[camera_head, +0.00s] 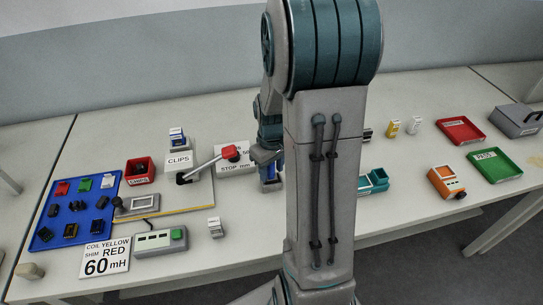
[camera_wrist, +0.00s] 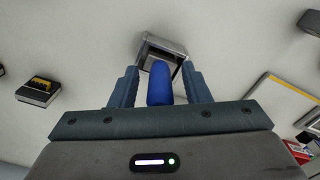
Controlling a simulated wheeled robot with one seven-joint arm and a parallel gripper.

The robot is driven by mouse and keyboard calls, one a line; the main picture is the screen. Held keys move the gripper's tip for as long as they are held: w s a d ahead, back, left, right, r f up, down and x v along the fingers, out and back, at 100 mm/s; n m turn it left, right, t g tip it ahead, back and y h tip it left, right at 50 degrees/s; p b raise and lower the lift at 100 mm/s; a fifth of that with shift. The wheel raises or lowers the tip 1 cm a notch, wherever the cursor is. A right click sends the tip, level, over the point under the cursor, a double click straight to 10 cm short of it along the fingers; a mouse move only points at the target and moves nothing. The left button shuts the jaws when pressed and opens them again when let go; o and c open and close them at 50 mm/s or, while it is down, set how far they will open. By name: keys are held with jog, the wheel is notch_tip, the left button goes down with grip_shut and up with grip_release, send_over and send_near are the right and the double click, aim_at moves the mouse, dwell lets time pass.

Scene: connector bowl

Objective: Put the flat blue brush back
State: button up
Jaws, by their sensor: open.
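In the wrist view, my gripper (camera_wrist: 160,88) is open, with one finger on each side of a rounded blue piece (camera_wrist: 160,84), which looks like the blue brush. A narrow gap shows on each side of it. Its far end lies by a small grey open-topped holder (camera_wrist: 174,46); I cannot tell whether it is in the holder or in front of it. In the head view, my gripper (camera_head: 269,160) is low over the table behind my arm, with a small blue-and-grey thing (camera_head: 271,185) just under it. The bristles are not visible.
Right of my arm are a teal bin (camera_head: 374,181), an orange device (camera_head: 446,182) and a green tray (camera_head: 495,166).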

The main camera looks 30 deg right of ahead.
notch_tip(320, 180, up, 11)
jog(key=shift+s+a+r, duration=0.1)
jog(key=shift+a+r, duration=0.05)
jog(key=shift+r, duration=0.45)
jog(key=s+a+r+m+t, duration=0.2)
jog(key=s+a+t, duration=0.1)
jog(key=s+a, duration=0.8)
jog(key=shift+s+a+r, duration=0.2)
jog(key=shift+s+a, duration=0.2)
jog(key=shift+s, duration=0.3)
